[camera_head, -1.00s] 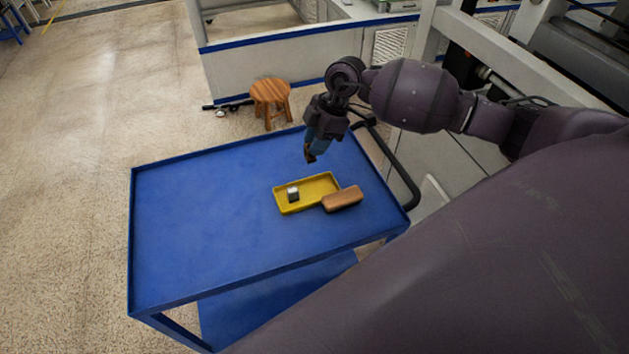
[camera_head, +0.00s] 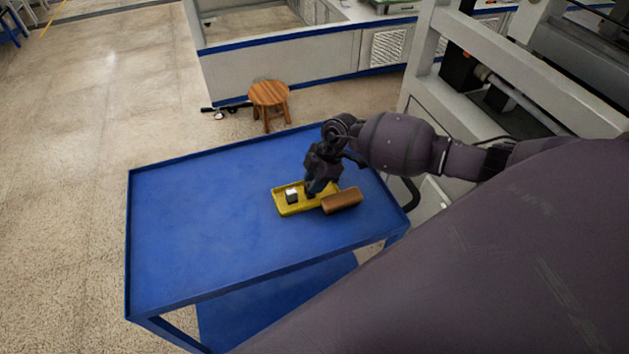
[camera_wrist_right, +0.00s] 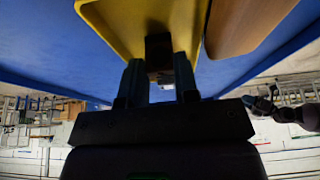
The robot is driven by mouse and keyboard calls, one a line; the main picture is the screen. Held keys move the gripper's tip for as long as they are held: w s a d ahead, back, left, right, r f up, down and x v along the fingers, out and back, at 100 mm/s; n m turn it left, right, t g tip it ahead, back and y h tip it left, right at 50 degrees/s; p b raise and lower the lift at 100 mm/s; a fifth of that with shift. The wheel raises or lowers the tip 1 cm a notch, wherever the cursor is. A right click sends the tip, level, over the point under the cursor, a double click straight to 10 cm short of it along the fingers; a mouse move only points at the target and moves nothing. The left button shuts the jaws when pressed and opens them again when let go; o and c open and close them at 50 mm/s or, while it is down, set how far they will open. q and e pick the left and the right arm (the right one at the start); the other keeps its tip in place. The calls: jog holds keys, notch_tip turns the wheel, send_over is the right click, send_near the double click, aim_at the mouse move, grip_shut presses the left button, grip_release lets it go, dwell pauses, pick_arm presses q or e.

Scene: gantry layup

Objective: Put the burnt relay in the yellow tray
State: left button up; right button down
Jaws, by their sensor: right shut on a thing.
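The yellow tray (camera_head: 299,209) lies on the blue cart top, and its yellow floor also shows in the right wrist view (camera_wrist_right: 115,18). My right gripper (camera_head: 312,190) is over the right half of the tray, pointing down. In the right wrist view its fingers (camera_wrist_right: 159,70) are shut on a small dark block, which looks like the burnt relay (camera_wrist_right: 158,48). The relay is at or just above the tray floor; I cannot tell if it touches. In the head view the gripper hides it. My left gripper is not in view.
A small silver-grey cube (camera_head: 292,195) sits in the tray's left half. A brown block (camera_head: 342,201) lies against the tray's right front side, close to my gripper. The left of the blue cart (camera_head: 190,235) is clear. A wooden stool (camera_head: 268,94) stands behind.

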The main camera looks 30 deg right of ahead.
jog(key=c, duration=0.9)
grip_release()
jog(key=shift+o, duration=0.2)
jog(key=w+v, duration=0.1)
jog(key=v, duration=1.1)
jog(key=shift+s, duration=0.45)
jog(key=shift+s+f, duration=0.1)
